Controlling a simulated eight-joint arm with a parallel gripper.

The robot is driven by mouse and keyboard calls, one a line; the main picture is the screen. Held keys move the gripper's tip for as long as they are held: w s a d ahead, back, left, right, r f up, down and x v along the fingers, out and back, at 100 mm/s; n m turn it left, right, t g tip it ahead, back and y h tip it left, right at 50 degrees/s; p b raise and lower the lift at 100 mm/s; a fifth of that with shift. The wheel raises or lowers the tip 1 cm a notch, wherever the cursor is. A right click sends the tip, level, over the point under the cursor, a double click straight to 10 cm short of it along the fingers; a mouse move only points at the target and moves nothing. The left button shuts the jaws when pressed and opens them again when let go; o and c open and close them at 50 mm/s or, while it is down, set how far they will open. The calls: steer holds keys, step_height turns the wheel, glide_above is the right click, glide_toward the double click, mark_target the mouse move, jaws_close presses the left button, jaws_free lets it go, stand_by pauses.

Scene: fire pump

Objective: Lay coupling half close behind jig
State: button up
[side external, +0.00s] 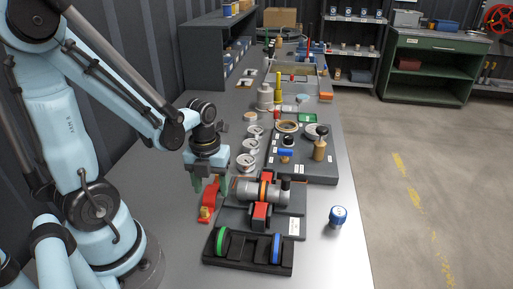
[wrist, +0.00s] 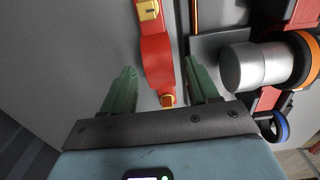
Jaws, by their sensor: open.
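My gripper (wrist: 163,85) is open, with two green fingers pointing down; it also shows in the side external view (side external: 208,184). A red piece with brass-coloured ends (wrist: 155,55) lies between and beyond the fingers in the wrist view, with a visible gap to each finger. It also shows below the gripper in the side external view (side external: 208,201). A grey fixture (side external: 235,218), perhaps the jig, stands just right of the gripper. It holds a grey cylinder with an orange band (side external: 262,191) and red blocks. I cannot tell for sure which part is the coupling half.
A black rack (side external: 245,264) with a green ring and a blue ring stands in front. A blue-and-white can (side external: 338,216) stands near the table's right edge. Several silver ring-shaped parts (side external: 247,162) line up behind the gripper, beside a dark board (side external: 322,171) with small parts.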

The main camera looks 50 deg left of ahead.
mark_target(211, 189)
steer(key=shift+r, duration=0.1)
steer(key=shift+r, duration=5.95)
steer(key=w+d+n+t, duration=0.1)
steer(key=d+n+t, duration=0.1)
steer(key=n, duration=0.5)
steer(key=w+d+n+t, duration=0.1)
steer(key=d+n, duration=0.1)
steer(key=n, duration=0.5)
steer(key=w+d+n+t, duration=0.2)
steer(key=n, duration=0.5)
steer(key=shift+f+t, duration=0.3)
steer(key=shift+f, duration=0.05)
steer(key=n, duration=0.2)
steer(key=d+n+t, duration=0.1)
steer(key=n, duration=0.1)
steer(key=w+n, duration=0.1)
steer(key=n, duration=0.1)
steer(key=shift+d+r+t, duration=0.15)
steer(key=shift+d+t, duration=0.15)
steer(key=shift+d, duration=0.05)
